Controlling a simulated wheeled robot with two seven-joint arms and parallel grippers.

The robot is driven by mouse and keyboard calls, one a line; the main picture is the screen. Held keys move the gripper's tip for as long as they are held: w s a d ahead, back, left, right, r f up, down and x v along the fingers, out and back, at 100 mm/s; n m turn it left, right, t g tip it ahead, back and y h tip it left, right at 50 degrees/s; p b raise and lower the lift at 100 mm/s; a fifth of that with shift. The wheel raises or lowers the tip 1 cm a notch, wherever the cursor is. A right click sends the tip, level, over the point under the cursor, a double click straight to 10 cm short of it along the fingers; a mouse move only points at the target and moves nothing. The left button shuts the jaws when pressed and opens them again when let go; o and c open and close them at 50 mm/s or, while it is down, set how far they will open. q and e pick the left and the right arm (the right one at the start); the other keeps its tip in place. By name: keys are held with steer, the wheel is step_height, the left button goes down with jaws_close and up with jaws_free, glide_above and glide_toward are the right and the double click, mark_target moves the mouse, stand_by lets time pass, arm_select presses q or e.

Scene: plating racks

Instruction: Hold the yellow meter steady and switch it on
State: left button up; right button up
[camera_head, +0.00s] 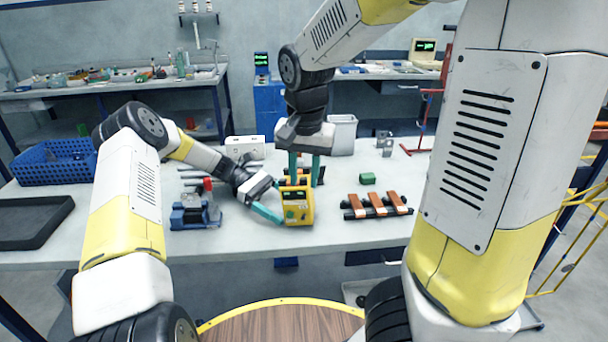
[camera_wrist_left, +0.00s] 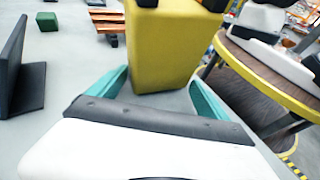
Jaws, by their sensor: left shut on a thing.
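The yellow meter (camera_head: 297,209) stands upright near the front of the worktable, with a small display and a knob on its face. It also shows in the left wrist view (camera_wrist_left: 165,50), from behind or the side, between my left fingers. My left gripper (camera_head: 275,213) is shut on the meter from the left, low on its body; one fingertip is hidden. It also shows in the left wrist view (camera_wrist_left: 158,95). My right gripper (camera_head: 305,170) points down just above and behind the meter, with its fingers apart and nothing clearly between them.
A blue-and-grey vise-like device (camera_head: 195,212) is on the left. A green block (camera_head: 368,178), blue crate (camera_head: 55,163) and black tray (camera_head: 32,222) lie on the table. Table surface is free around the front right.

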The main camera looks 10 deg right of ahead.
steer(key=shift+r, duration=0.1)
